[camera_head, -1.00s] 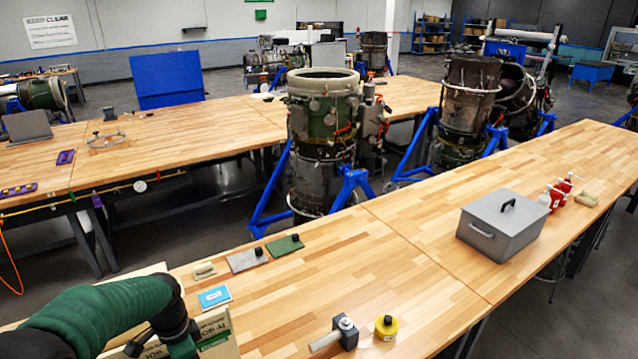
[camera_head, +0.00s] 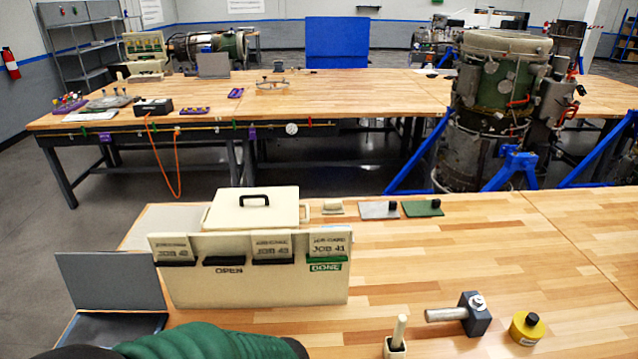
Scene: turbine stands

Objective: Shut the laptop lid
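No laptop is certain in the head view. A grey upright panel (camera_head: 112,281) stands at the near left, with a shallow grey-blue base (camera_head: 115,328) in front of it. It may be an open laptop or an open metal box; I cannot tell which. My green arm partly covers the base. Another grey upright panel (camera_head: 213,65) stands on the far table and may be a raised laptop lid. A green sleeve of my arm crosses the bottom edge, close to the near grey base. Neither of my grippers shows.
A cream job-card board (camera_head: 260,285) stands beside the near grey panel, with a cream lidded box (camera_head: 254,210) behind it. A mallet (camera_head: 468,313), yellow container (camera_head: 527,328) and small holder (camera_head: 396,345) are at front right. The wooden bench (camera_head: 420,260) is clear in its middle.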

